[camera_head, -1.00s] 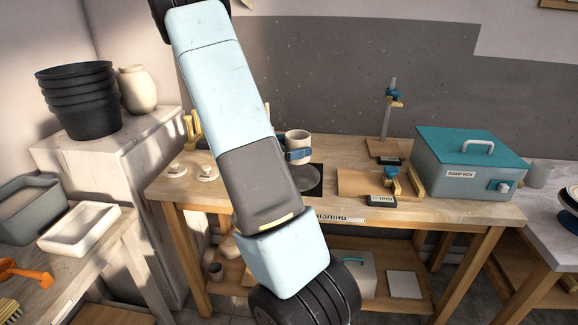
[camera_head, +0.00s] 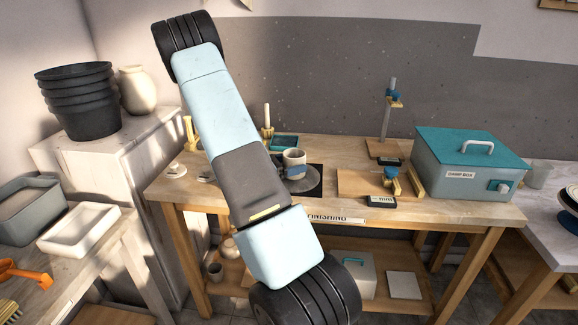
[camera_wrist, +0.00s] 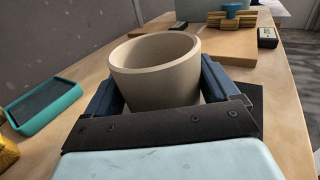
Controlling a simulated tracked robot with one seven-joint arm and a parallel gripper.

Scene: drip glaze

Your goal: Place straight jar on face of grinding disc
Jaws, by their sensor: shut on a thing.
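The straight jar (camera_head: 294,157) is a beige, open-topped cup standing upright. In the wrist view the jar (camera_wrist: 155,62) sits between the two blue fingers of my gripper (camera_wrist: 160,88), which are shut on its sides. In the head view my gripper (camera_head: 295,173) is partly hidden by my arm. The grinding disc (camera_head: 307,185) is a dark grey round plate on a black square at the bench's middle. The jar is over the back part of the disc, low down. The jar's base is hidden, so I cannot tell whether it touches the disc.
A teal tray (camera_head: 285,142) lies behind the jar; it is at left in the wrist view (camera_wrist: 45,105). A wooden board (camera_head: 360,184) with a blue-knobbed tool, a gauge stand (camera_head: 387,147) and the damp box (camera_head: 468,160) stand to the right.

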